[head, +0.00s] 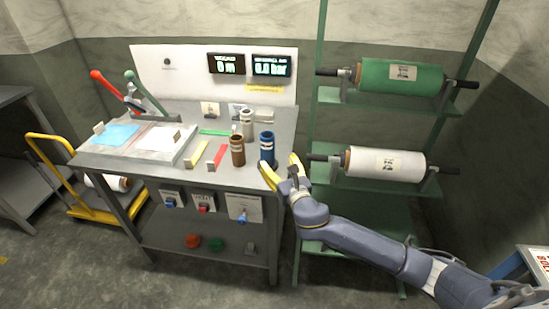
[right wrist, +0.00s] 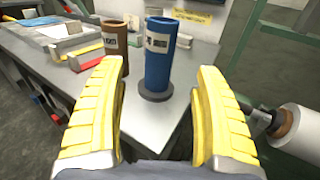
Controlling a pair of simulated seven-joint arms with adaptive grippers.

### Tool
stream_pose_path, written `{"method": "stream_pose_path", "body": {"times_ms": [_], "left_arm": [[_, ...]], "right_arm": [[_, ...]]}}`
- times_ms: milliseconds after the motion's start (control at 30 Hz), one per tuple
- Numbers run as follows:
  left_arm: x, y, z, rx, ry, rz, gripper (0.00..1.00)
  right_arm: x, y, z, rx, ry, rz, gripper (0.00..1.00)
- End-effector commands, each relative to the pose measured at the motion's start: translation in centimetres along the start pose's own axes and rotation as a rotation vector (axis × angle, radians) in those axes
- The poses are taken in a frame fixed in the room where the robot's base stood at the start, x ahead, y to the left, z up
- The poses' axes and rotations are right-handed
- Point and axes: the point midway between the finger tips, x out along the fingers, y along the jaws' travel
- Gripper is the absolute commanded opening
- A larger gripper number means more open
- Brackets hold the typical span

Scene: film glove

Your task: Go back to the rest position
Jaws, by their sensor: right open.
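My right gripper (head: 280,174) is at the right front corner of the workbench (head: 222,178), with its yellow fingers spread. In the right wrist view the same gripper (right wrist: 158,115) is open and empty. A blue cylinder (right wrist: 160,55) with a white label stands upright on a dark round base beyond the fingers, apart from them. It also shows in the head view (head: 267,147), just behind the fingertips. My left gripper is not in view.
A brown cylinder (head: 237,150) and a pale cylinder (head: 247,125) stand left of the blue one. A green rack (head: 390,186) with a white roll (head: 385,163) and a green roll (head: 400,77) is close on the right. A yellow cart (head: 75,205) is at left.

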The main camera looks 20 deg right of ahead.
Motion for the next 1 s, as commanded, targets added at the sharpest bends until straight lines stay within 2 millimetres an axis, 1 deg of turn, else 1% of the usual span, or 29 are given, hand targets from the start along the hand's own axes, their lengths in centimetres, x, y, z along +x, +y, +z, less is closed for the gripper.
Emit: {"method": "stream_pose_path", "body": {"times_ms": [100, 200, 667, 767, 867, 967, 1000], "left_arm": [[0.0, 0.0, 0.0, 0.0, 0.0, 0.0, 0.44], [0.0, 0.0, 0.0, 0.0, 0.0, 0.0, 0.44], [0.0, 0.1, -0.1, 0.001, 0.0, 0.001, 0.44], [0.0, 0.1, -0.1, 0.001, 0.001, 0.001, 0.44], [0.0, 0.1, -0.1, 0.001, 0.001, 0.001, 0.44], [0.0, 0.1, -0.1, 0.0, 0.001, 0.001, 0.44], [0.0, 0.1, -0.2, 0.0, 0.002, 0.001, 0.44]], "right_arm": [[-0.8, 0.0, 0.0, 0.0, 0.0, -0.001, 0.69], [-1.2, 0.0, 0.0, 0.0, 0.0, 0.0, 0.69], [-1.4, 0.0, -0.1, 0.013, 0.003, -0.003, 0.69], [-2.2, 0.1, -0.8, 0.088, 0.02, -0.018, 0.69], [-3.9, 0.2, -2.2, 0.251, 0.056, -0.057, 0.69], [-6.5, 0.0, -4.2, 0.486, 0.102, -0.127, 0.69], [-7.6, -0.2, -5.1, 0.59, 0.12, -0.164, 0.69]]}}
